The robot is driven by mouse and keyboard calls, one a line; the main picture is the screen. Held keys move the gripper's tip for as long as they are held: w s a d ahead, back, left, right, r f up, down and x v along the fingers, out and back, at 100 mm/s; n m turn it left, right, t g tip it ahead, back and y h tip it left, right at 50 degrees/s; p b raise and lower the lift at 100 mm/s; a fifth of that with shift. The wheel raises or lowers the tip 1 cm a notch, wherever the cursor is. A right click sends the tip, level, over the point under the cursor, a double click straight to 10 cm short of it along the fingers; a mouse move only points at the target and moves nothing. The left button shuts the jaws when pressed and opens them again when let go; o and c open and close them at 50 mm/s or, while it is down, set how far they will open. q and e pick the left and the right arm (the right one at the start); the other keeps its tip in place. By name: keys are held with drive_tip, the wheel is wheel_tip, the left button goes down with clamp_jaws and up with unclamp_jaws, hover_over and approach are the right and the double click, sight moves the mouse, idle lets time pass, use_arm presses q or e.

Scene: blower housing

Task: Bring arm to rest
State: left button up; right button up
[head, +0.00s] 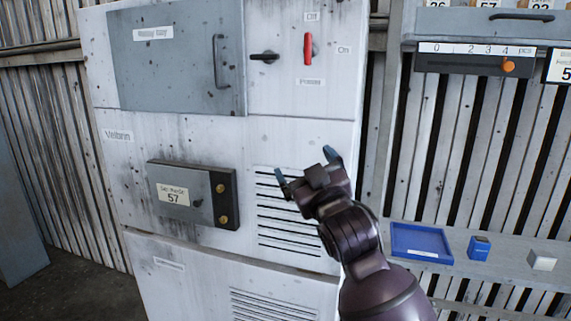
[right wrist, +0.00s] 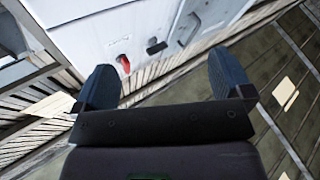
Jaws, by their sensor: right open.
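My right gripper (head: 308,172) is open and empty. It is raised in front of the white cabinet (head: 285,135), over the upper part of its louvred vent. In the right wrist view its two blue-grey fingertips (right wrist: 165,85) stand wide apart with nothing between them. The cabinet's red handle (head: 308,49) and black handle (head: 265,57) are above the gripper, apart from it. They also show beyond the fingers in the right wrist view. My left gripper is not in view.
A shelf (head: 505,258) at the right bears a blue tray (head: 421,242), a small blue box (head: 479,248) and a white block (head: 543,260). A grey box labelled 57 (head: 190,194) sticks out from the cabinet. A slider panel (head: 470,60) is at upper right.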

drive_tip(key=s+d+f+m+g+h, duration=0.1)
drive_tip(key=s+d+f+m+h, duration=0.3)
drive_tip(key=f, duration=0.6)
drive_tip(key=s+d+f+g+y, duration=0.1)
drive_tip(key=s+d+f, duration=0.1)
drive_tip(key=d+f, duration=0.6)
drive_tip(key=s+d+f+m+g+h, duration=0.15)
drive_tip(key=s+d+f, duration=0.25)
drive_tip(key=f, duration=0.8)
drive_tip(key=s+d+f+m+g+h, duration=0.1)
drive_tip(key=s+d+f, duration=0.3)
drive_tip(key=s+f, duration=0.5)
drive_tip(key=s+d+f+m+g+h, duration=0.1)
drive_tip(key=s+d+f+g+h, duration=0.1)
drive_tip(key=s+f, duration=0.7)
drive_tip(key=shift+s+d+f+g, duration=0.2)
drive_tip(key=shift+s+d+g, duration=0.75)
drive_tip(key=shift+s, duration=0.2)
drive_tip(key=shift+h, duration=0.25)
drive_tip(key=shift+c, duration=0.5)
